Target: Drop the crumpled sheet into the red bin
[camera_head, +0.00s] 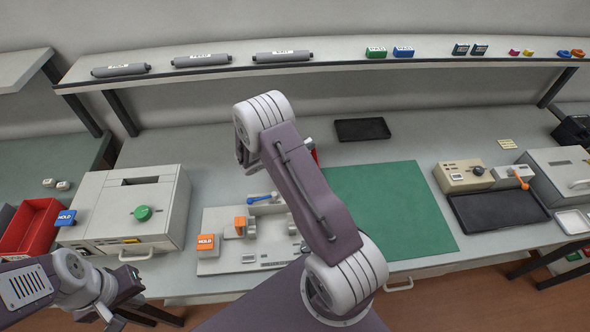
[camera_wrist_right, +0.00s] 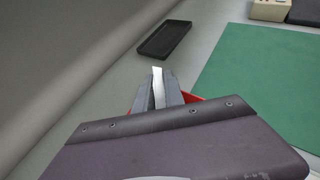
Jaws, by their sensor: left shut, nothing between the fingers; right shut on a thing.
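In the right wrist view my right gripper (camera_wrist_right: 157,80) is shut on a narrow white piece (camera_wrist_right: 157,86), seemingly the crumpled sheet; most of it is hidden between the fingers. Red edges (camera_wrist_right: 194,98) show behind and beside the fingers. In the head view a sliver of red (camera_head: 316,155) shows behind my right arm, which hides the right gripper and most of that red thing. I cannot tell how high the sheet is over it. A red open bin (camera_head: 42,232) stands at the far left of the bench. My left gripper (camera_head: 134,288) is shut and empty at the front left.
A printer-like machine (camera_head: 135,205) stands beside the left red bin. A fixture (camera_head: 225,255) with orange and blue parts is left of my right arm. A green mat (camera_head: 390,210) lies right of it, and a black tray (camera_head: 362,129) behind. A shelf (camera_head: 220,78) runs above.

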